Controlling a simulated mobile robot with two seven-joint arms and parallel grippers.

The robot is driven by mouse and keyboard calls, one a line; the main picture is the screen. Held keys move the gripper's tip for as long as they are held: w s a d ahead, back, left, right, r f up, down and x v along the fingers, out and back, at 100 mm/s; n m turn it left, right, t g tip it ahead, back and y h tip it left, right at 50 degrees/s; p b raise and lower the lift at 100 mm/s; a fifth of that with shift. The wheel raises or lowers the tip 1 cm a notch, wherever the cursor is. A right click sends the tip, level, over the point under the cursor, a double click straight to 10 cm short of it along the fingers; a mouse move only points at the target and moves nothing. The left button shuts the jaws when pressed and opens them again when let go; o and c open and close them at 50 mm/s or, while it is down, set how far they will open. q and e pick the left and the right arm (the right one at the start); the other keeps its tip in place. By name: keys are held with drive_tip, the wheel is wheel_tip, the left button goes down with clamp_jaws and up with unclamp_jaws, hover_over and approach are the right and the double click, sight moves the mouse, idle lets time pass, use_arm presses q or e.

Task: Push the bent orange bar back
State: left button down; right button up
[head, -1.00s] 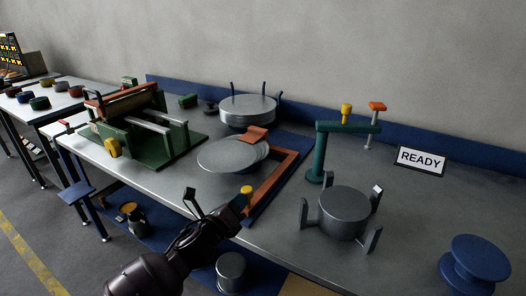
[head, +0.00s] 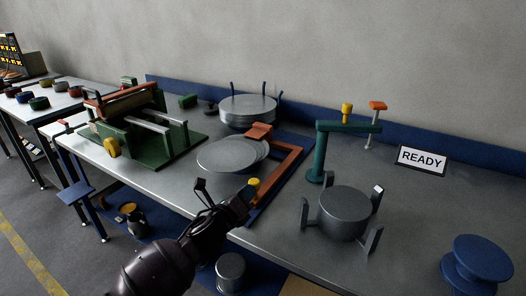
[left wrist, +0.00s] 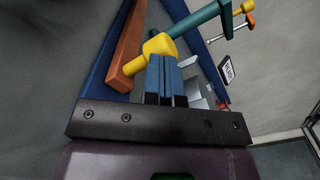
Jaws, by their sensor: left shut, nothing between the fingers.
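The bent orange bar (head: 283,171) lies on a blue strip, with one leg along the strip and a short orange block (head: 259,131) at its far end, by the grey discs (head: 228,155). A yellow knob (head: 254,182) stands at the bar's near end. My left gripper (head: 247,191) is shut and empty, its blue fingertips right at the knob's near side. In the left wrist view the shut blue fingers (left wrist: 165,78) are up against the yellow knob (left wrist: 160,45), with the orange bar (left wrist: 127,50) behind; exact contact is hard to tell. My right gripper is not in view.
A green roller press (head: 150,140) stands left. A disc stack between posts (head: 248,108) is at the back. A teal post arm (head: 322,150), a grey pronged drum (head: 342,212), a READY sign (head: 422,160) and a blue spool (head: 478,262) are right.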

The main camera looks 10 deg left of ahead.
sight(254, 186)
use_arm(q)
drive_tip(key=shift+x, duration=0.9)
drive_tip(key=shift+w+d+b, duration=0.15)
drive_tip(key=shift+w+b, duration=0.15)
drive_tip(key=shift+w, duration=0.15)
drive_tip(key=shift+w+d, duration=0.2)
drive_tip(key=shift+w, duration=0.25)
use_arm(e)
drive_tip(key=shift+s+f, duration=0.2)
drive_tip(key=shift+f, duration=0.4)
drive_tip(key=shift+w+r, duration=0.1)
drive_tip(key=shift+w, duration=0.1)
